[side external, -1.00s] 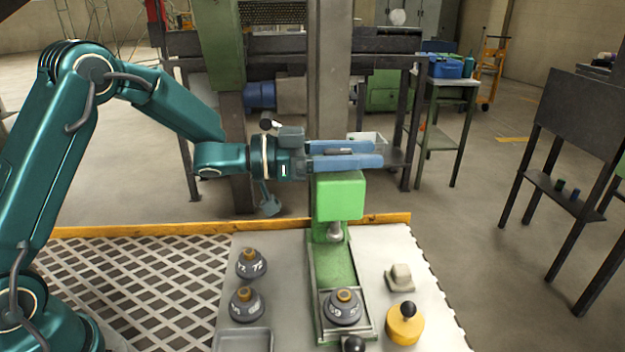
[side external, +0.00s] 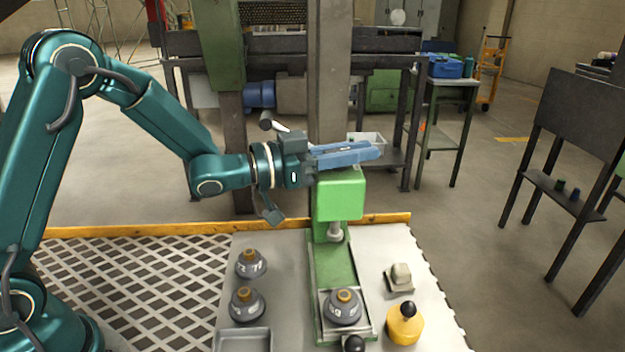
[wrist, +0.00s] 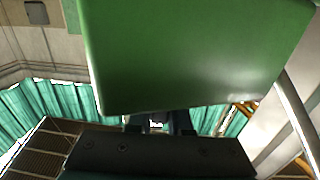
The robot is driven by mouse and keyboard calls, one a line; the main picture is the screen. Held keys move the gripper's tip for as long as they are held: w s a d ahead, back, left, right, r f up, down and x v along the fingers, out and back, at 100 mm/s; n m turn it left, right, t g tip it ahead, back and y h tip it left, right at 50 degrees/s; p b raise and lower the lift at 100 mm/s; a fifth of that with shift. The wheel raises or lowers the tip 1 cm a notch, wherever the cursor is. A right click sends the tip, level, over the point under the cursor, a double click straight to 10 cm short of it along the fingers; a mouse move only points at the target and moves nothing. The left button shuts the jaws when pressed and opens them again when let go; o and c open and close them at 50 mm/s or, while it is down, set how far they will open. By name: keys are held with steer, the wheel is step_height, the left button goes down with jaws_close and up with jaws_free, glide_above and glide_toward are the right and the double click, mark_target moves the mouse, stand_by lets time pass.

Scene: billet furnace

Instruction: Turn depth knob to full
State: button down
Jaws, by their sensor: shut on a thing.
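The green press head (side external: 340,195) stands on a green column over the work plate, and its block fills the middle of the wrist view (wrist: 195,55). My gripper (side external: 376,151) lies just above the top of this head, with its long blue fingers reaching to the right and tilted slightly. The fingers are close together and shut on the depth knob at the head's top. The knob itself is hidden between the fingers, so its setting cannot be read. In the wrist view the dark fingers (wrist: 160,122) show only partly below the green block.
Dark weights with brass tops stand on the plate: two at left (side external: 249,265) (side external: 246,305) and one under the head (side external: 342,306). A yellow base with a black-knobbed lever (side external: 405,322) and a pale block (side external: 400,278) are at right. A grey post (side external: 330,80) rises behind.

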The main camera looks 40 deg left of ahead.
steer(key=c, duration=0.8)
jaws_free()
steer(key=shift+c, duration=0.2)
steer(key=shift+s+a, duration=0.1)
steer(key=shift+v, duration=2.45)
